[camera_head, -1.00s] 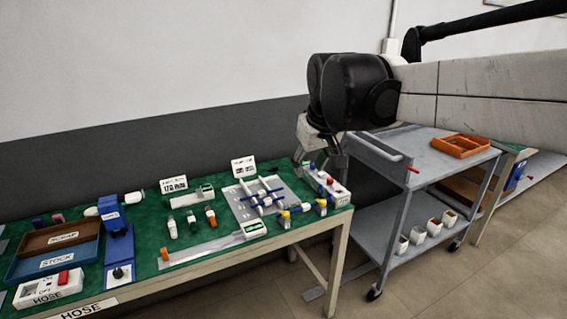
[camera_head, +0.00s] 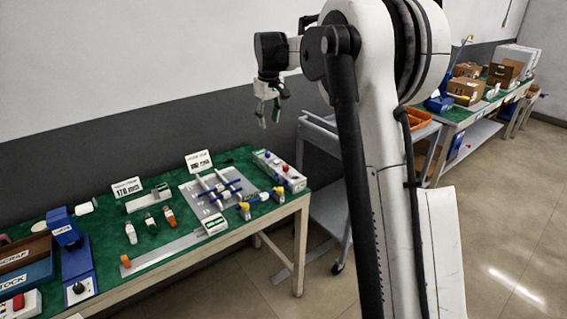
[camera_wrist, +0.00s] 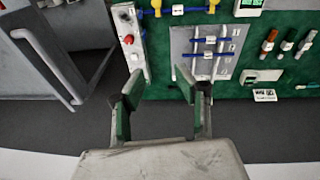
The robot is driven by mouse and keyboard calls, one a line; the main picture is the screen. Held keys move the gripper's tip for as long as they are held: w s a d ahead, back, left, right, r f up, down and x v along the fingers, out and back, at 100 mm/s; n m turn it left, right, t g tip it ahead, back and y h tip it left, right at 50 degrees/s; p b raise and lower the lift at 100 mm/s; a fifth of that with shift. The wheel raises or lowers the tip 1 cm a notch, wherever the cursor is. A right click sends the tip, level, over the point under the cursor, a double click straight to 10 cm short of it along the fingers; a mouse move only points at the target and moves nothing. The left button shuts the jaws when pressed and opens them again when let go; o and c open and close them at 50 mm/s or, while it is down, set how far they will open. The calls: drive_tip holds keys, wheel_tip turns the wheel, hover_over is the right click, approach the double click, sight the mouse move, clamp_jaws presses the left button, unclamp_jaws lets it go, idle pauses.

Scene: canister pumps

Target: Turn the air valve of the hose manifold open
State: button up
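My gripper (camera_head: 269,115) is open and empty, in the air above and behind the right end of the green bench. A grey plate (camera_head: 200,203) with blue rods or tubes and white labels lies on the bench; the plate (camera_wrist: 184,45) also shows in the wrist view. A white box (camera_head: 292,180) with a red knob sits beside it; the box (camera_wrist: 137,58) is ahead of the left finger. Yellow fittings (camera_head: 245,211) with blue parts are at the front. I cannot tell which part is the air valve.
A grey cart (camera_head: 325,205) stands right of the bench, partly hidden by my arm. A blue fixture (camera_head: 78,262) is further left. The air around my gripper is clear.

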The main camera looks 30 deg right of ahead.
drive_tip(key=w+d+f+g+p, duration=0.1)
drive_tip(key=w+d+f, duration=0.5)
drive_tip(key=g+p, duration=0.1)
approach(286, 166)
drive_tip(key=shift+n, duration=0.4)
drive_tip(key=f, duration=0.9)
drive_tip(key=shift+w+d+f+p, duration=0.15)
drive_tip(key=shift+d+f+p, duration=0.1)
drive_tip(key=shift+p, duration=0.1)
clamp_jaws()
